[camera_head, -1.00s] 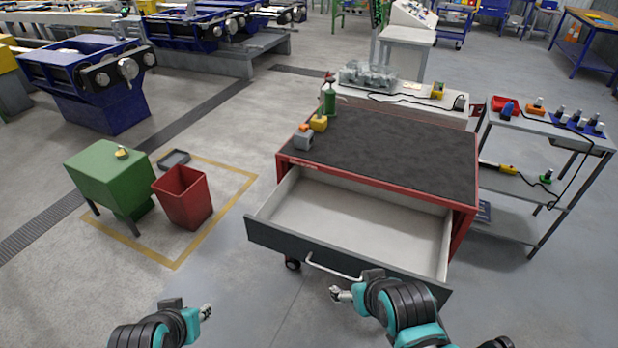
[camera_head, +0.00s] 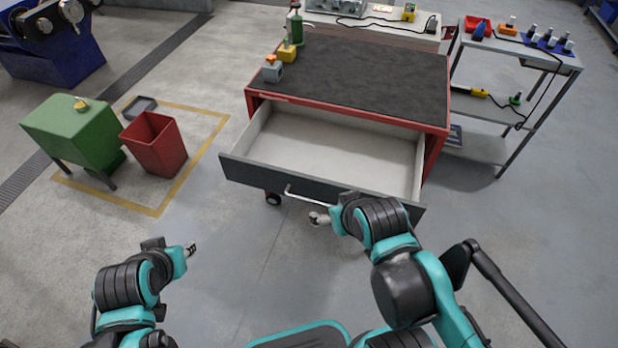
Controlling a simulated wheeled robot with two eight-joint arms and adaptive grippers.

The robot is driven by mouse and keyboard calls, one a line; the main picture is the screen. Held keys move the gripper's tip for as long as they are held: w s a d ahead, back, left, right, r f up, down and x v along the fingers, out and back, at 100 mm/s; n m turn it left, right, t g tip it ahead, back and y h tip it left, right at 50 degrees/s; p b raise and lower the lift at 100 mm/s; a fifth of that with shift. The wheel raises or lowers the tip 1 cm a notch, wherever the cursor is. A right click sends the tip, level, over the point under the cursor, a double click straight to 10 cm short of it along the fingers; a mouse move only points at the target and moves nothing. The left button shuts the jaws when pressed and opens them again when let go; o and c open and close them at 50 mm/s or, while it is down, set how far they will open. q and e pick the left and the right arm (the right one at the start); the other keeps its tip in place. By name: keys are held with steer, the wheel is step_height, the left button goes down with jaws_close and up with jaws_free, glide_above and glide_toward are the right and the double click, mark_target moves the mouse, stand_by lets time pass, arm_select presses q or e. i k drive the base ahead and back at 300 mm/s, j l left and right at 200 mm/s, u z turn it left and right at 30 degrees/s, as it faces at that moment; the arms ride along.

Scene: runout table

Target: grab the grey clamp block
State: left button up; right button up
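The grey clamp block (camera_head: 272,72) sits on the left front part of the dark top of the red workbench (camera_head: 350,75). My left gripper (camera_head: 190,249) is low at the left, over the floor and well away from the block. My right gripper (camera_head: 318,218) is in front of the open drawer, close to its handle (camera_head: 318,200); I cannot tell whether it touches the handle. Both grippers are too small to show whether their fingers are open or shut.
The drawer (camera_head: 330,155) is pulled out and looks empty. A yellow block (camera_head: 287,53) and a green bottle (camera_head: 295,27) stand behind the clamp block. A red bin (camera_head: 155,143) and a green cabinet (camera_head: 72,127) are at the left. A grey shelf cart (camera_head: 520,57) stands right.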

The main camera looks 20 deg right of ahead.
mark_target(272, 73)
steer(key=i+j+u, duration=0.25)
steer(key=u, duration=0.25)
steer(key=i+u, duration=0.45)
steer(key=i+j+u, duration=0.25)
steer(key=i, duration=0.15)
steer(key=i+u, duration=0.2)
steer(key=i, duration=0.2)
steer(key=i+z, duration=0.2)
steer(key=z, duration=0.15)
steer(key=i+z, duration=0.45)
steer(key=z, duration=0.25)
steer(key=i+l+z, duration=0.1)
steer(key=z, duration=0.35)
steer(key=i+z, duration=0.2)
steer(key=z, duration=0.3)
steer(key=i+z, duration=0.2)
steer(key=z, duration=0.25)
steer(key=i+z, duration=0.15)
steer(key=z, duration=0.35)
steer(key=i+j+z, duration=0.1)
steer(key=z, duration=0.35)
steer(key=i+j+z, duration=0.25)
steer(key=l, duration=0.1)
